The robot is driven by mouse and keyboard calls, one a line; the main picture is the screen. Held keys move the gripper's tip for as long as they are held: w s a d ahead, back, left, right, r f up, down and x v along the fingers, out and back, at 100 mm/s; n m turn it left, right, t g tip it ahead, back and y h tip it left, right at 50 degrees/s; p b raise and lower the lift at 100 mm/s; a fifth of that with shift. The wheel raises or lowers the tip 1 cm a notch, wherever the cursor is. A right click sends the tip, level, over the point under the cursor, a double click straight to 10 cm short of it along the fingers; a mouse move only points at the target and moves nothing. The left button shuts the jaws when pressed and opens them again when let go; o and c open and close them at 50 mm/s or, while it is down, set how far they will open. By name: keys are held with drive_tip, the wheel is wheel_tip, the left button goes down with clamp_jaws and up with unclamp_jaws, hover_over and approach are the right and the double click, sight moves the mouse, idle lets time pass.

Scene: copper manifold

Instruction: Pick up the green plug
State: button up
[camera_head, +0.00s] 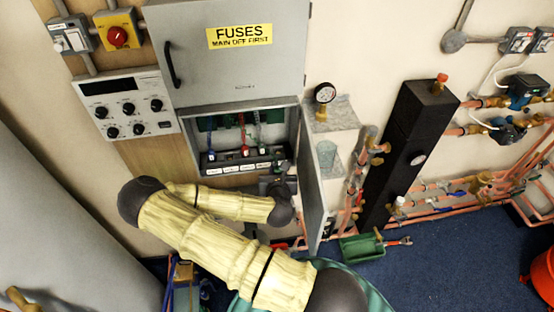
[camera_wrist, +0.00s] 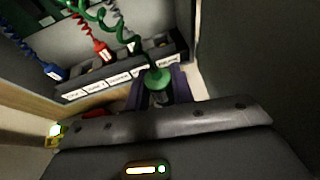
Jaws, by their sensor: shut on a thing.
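The green plug (camera_wrist: 158,80) shows in the wrist view at the lower end of a coiled green cord (camera_wrist: 118,30). My gripper (camera_wrist: 160,92) has its dark purple fingers shut on the plug. It is in front of the right part of a labelled socket strip (camera_wrist: 88,90). Whether the plug's lower end still touches a socket cannot be told. In the head view my gripper (camera_head: 279,186) is at the lower right of the open fuse box (camera_head: 301,130), and the plug cannot be made out there.
A blue plug (camera_wrist: 56,73) and a red plug (camera_wrist: 103,50) on coiled cords stand at the strip, left of my gripper. A grey panel marked FUSES (camera_head: 190,50) is above the box. An open door (camera_head: 310,190) stands at its right.

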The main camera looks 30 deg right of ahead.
drive_tip(key=shift+s+r+p, duration=0.25)
drive_tip(key=shift+s+p, duration=0.2)
drive_tip(key=shift+p, duration=0.35)
drive_tip(key=shift+s+a+f+p, duration=0.15)
drive_tip(key=shift+s+a, duration=0.15)
drive_tip(key=shift+s, duration=0.3)
drive_tip(key=shift+s+a+f+p, duration=0.15)
drive_tip(key=shift+s+a, duration=0.15)
drive_tip(key=shift+s, duration=0.25)
drive_tip(key=w+a+f+n+y+b, duration=0.1)
drive_tip(key=a+f+n+y+b, duration=0.1)
drive_tip(key=f, duration=0.5)
drive_tip(key=w+a+f+n+t+y+b, duration=0.1)
drive_tip(key=w+a+f+n+y+b, duration=0.1)
drive_tip(key=a+f+b, duration=0.4)
wheel_tip(320, 180, down, 2)
drive_tip(key=shift+w+a+f+n+y+b, duration=0.15)
drive_tip(key=shift+a+n+y+b, duration=0.3)
drive_tip(key=shift+a+y, duration=0.55)
drive_tip(key=shift+a, duration=0.1)
